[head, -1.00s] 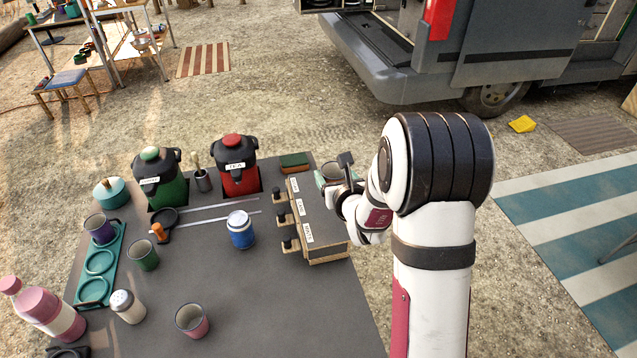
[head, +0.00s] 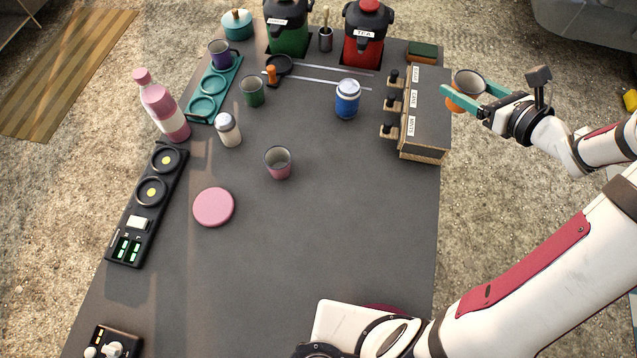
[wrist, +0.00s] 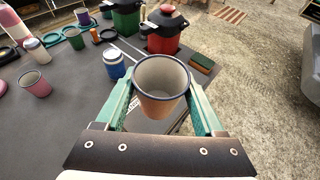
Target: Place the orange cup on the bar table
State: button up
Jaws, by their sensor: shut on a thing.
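My gripper (head: 478,98) is shut on the orange cup (head: 458,104), at the right edge of the dark table, just right of the dispenser box. In the wrist view the orange cup (wrist: 160,101) is upright between the green fingers, with its grey inside and dark rim showing. It looks empty. The dark-topped table (head: 330,235) fills the middle of the head view. Whether this is the bar table, I cannot tell.
A labelled dispenser box (head: 427,115) stands between my gripper and the tabletop. A blue jar (head: 347,98), a pink cup (head: 278,162), a pink disc (head: 214,207) and a pink bottle (head: 161,106) stand farther left. The table's middle front is clear.

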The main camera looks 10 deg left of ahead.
jog(key=s+a+f+n+g+y, duration=0.1)
jog(key=s+f+n+g+y, duration=0.3)
jog(key=s, duration=0.5)
jog(key=s+f+n+g+y, duration=0.1)
jog(key=s+f+n+g, duration=0.1)
jog(key=s+n+g, duration=0.6)
jog(key=shift+m+t, duration=0.6)
jog(key=shift+m, duration=0.2)
jog(key=w+a+f, duration=0.1)
jog(key=a+f, duration=0.1)
jog(key=a, duration=0.1)
jog(key=w+a+f, duration=0.1)
jog(key=a+f, duration=0.1)
jog(key=a, duration=0.2)
jog(key=w+a+f, duration=0.1)
jog(key=a+f, duration=0.2)
jog(key=shift+w+a+f, duration=0.1)
jog(key=shift+w+a, duration=0.3)
notch_tip(320, 180, down, 4)
jog(key=shift+w+a+f, duration=0.1)
jog(key=shift+f, duration=0.1)
jog(key=o, duration=1.4)
